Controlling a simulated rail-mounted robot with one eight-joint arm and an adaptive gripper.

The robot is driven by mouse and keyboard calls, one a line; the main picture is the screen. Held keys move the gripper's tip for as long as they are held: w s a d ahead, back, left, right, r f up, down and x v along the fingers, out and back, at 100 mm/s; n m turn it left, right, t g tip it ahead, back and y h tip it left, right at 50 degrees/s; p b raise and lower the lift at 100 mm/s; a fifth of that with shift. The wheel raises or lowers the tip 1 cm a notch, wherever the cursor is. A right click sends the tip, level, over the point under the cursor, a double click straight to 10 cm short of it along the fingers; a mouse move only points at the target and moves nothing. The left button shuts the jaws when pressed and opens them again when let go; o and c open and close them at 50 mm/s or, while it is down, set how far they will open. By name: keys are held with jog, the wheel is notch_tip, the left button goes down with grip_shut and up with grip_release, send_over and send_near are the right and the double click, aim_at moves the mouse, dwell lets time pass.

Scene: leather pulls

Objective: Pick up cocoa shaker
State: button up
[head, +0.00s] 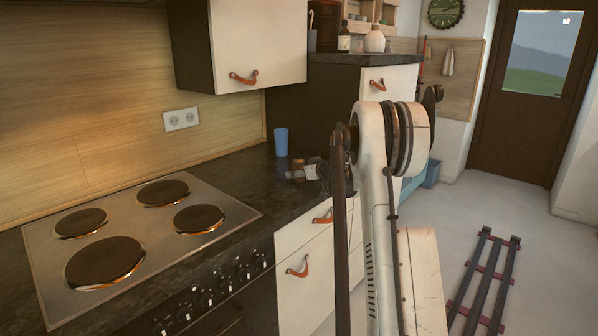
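A small brown and silver object (312,165), which looks like the cocoa shaker, is on the dark countertop (235,175), to the right of the stove and just in front of a blue cup (281,141). My arm stands in front of this spot and covers part of it. My gripper (298,176) seems to be low at the counter, close beside the small object. It is small, dark and mostly hidden by my arm, so its fingers and any contact cannot be made out.
A stove (140,235) with several hotplates fills the left of the counter. A wall cabinet (255,45) hangs above. A taller cabinet (385,85) with bottles on top stands behind. A dark slatted rack (484,280) is on the open floor at right.

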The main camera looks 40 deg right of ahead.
jog(key=c, duration=1.3)
jog(key=shift+o, duration=0.2)
